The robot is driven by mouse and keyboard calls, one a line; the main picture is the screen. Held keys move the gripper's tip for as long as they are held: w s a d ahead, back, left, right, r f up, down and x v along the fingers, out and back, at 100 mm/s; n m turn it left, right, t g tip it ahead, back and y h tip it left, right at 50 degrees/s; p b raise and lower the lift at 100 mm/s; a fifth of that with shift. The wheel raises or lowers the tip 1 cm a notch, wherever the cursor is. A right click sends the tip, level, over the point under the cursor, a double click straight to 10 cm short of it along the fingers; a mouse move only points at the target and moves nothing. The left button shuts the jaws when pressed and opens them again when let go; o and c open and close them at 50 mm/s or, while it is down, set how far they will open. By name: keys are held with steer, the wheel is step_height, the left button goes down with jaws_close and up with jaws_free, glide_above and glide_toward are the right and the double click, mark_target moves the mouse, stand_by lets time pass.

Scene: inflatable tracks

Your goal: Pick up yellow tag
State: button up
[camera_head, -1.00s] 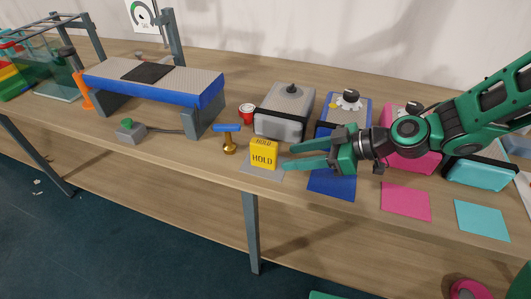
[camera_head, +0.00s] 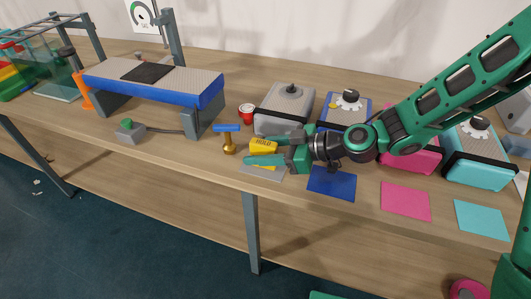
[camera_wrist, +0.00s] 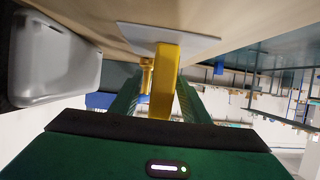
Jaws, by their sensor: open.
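The yellow tag (camera_head: 263,147), a block with dark lettering, stands on a grey square mat (camera_head: 262,174) near the table's front edge. My gripper (camera_head: 262,152) is open around it, with one green finger on the far side and one on the near side. In the wrist view the yellow tag (camera_wrist: 164,80) stands between the two green fingers (camera_wrist: 160,100), with gaps visible beside it. In the head view the fingers hide much of the tag's lower part.
A grey box (camera_head: 284,108) stands close behind the tag. A brass stand with a blue top (camera_head: 228,138) is just left. Blue (camera_head: 331,184), pink (camera_head: 406,200) and cyan (camera_head: 481,219) mats lie to the right. A blue-edged raised platform (camera_head: 165,90) is farther left.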

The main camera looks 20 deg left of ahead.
steer(key=shift+x, duration=1.3)
jaws_close()
steer(key=shift+r, duration=0.1)
